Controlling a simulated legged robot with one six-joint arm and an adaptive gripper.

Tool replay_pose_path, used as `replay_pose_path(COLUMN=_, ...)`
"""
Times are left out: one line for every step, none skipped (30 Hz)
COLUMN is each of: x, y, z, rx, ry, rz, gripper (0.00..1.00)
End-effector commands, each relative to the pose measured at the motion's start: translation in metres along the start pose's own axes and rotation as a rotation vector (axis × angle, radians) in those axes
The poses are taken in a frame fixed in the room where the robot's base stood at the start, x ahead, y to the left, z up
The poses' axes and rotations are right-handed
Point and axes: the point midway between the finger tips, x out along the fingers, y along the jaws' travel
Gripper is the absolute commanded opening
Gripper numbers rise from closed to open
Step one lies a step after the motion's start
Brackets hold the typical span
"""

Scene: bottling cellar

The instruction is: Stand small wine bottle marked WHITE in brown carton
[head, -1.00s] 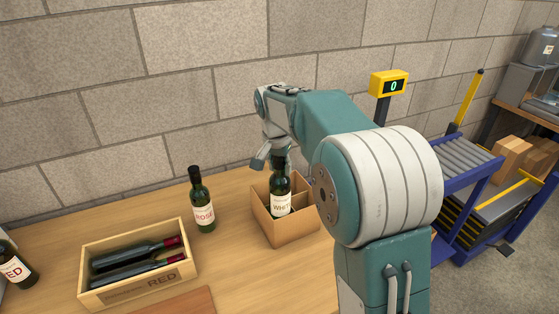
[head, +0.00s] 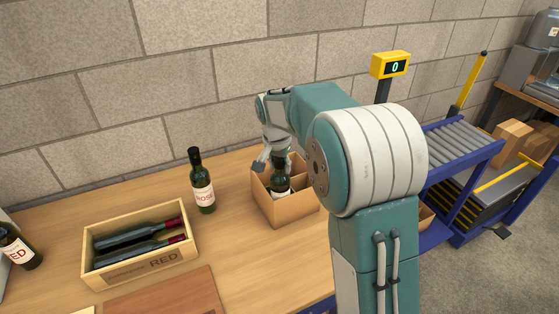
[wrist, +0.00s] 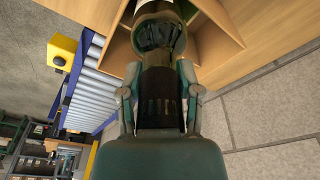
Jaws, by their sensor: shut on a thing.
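The small wine bottle marked WHITE (head: 279,182) is dark green and upright. Its lower part is inside the brown carton (head: 285,213), and the carton's front wall hides most of its label. Whether its base touches the carton floor is hidden. My gripper (head: 271,161) is shut on the bottle's neck from above. In the wrist view the bottle (wrist: 158,75) is between the fingers, with the carton's walls and dividers (wrist: 118,52) around it.
A ROSÉ bottle (head: 203,185) stands left of the carton. A wooden crate marked RED (head: 145,267) holds bottles lying down. Another RED bottle (head: 20,249) is at the far left. A wooden board (head: 160,295) lies in front. A roller conveyor (head: 460,142) is at right.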

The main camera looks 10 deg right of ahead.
Motion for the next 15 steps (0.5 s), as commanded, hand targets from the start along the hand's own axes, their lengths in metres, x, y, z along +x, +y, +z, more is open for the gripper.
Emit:
replay_pose_path(x=0.0012, y=-0.0001, z=0.0, rx=0.0, ry=0.001, rz=-0.001, gripper=0.0)
replay_pose_path(x=0.0022, y=0.0, z=0.0002, rx=0.0, ry=0.001, rz=-0.001, gripper=0.0)
replay_pose_path(x=0.0032, y=0.0, z=0.0004, rx=0.0, ry=0.001, rz=-0.001, gripper=0.0)
replay_pose_path(x=0.0039, y=0.0, z=0.0005, rx=0.0, ry=0.001, rz=-0.001, gripper=0.0)
replay_pose_path(x=0.0044, y=0.0, z=0.0006, rx=0.0, ry=0.001, rz=-0.001, gripper=0.0)
replay_pose_path(x=0.0049, y=-0.0001, z=0.0007, rx=0.0, ry=0.001, rz=-0.001, gripper=0.0)
replay_pose_path(x=0.0051, y=-0.0001, z=0.0007, rx=0.0, ry=0.002, rz=-0.001, gripper=0.0)
replay_pose_path(x=0.0053, y=-0.0001, z=0.0007, rx=0.0, ry=0.002, rz=-0.001, gripper=0.0)
replay_pose_path(x=0.0054, y=-0.0001, z=0.0007, rx=0.0, ry=0.002, rz=-0.001, gripper=0.0)
replay_pose_path(x=0.0054, y=-0.0001, z=0.0007, rx=0.0, ry=0.002, rz=-0.001, gripper=0.0)
replay_pose_path(x=0.0054, y=-0.0001, z=0.0007, rx=0.0, ry=0.002, rz=-0.001, gripper=0.0)
replay_pose_path(x=0.0054, y=-0.0002, z=0.0006, rx=0.0, ry=0.002, rz=-0.001, gripper=0.0)
replay_pose_path(x=0.0054, y=-0.0002, z=0.0006, rx=0.0, ry=0.002, rz=-0.001, gripper=0.0)
replay_pose_path(x=0.0053, y=-0.0002, z=0.0006, rx=0.0, ry=0.002, rz=-0.001, gripper=0.0)
replay_pose_path(x=0.0054, y=-0.0002, z=0.0006, rx=0.0, ry=0.002, rz=-0.001, gripper=0.54)
